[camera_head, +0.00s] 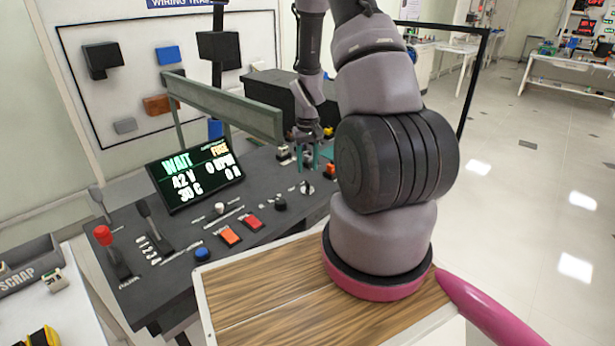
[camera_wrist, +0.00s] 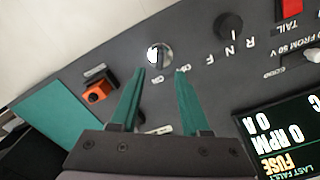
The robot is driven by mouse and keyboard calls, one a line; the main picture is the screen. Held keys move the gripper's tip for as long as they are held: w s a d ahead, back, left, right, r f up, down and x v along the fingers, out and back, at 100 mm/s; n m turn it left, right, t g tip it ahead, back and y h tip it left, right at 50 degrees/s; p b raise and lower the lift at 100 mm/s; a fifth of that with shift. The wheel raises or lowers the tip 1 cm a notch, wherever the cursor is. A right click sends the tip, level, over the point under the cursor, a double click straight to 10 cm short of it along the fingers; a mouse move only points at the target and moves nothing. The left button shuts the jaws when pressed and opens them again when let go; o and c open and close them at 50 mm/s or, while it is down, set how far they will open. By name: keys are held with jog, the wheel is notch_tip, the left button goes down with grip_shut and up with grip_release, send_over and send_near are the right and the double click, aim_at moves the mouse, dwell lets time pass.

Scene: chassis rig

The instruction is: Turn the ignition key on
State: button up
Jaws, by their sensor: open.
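The ignition key switch (camera_wrist: 158,55) is a round silver lock with a dark key part across it, set in the dark console panel. In the wrist view it shows just beyond my fingertips, between their lines. Small white lettering lies around it. My gripper (camera_wrist: 161,73) is open, its two teal fingers apart with nothing between them. In the head view my gripper (camera_head: 308,158) points down over the console's right part, just above the key switch (camera_head: 306,187). I cannot tell the exact gap or whether a finger touches the key.
A black F-N-R knob (camera_wrist: 229,26) is close by. An orange switch (camera_wrist: 97,93) sits on the other side. The console display (camera_head: 195,173) reads WAIT and FUSE. Levers (camera_head: 150,220) and a red-topped lever (camera_head: 104,237) stand at left.

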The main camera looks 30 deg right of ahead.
jog(key=shift+r, duration=2.25)
notch_tip(320, 180, up, 13)
jog(key=t, duration=0.2)
send_over(307, 181)
jog(key=a, duration=0.4)
jog(key=s+a+r+m+t, duration=0.1)
jog(key=s+a+r, duration=0.15)
jog(key=r, duration=0.25)
jog(key=s+a+r+t, duration=0.1)
jog(key=s+r, duration=0.2)
jog(key=r, duration=0.2)
jog(key=s+a+r+t+y, duration=0.1)
jog(key=s+a+r, duration=0.2)
jog(key=s+r, duration=0.3)
jog(key=s+a+r+m+t+y, duration=0.1)
jog(key=s+a+r+t, duration=0.1)
jog(key=s+r, duration=0.4)
jog(key=shift+s+a+r, duration=0.2)
jog(key=shift+s+a, duration=0.25)
jog(key=shift+s, duration=0.65)
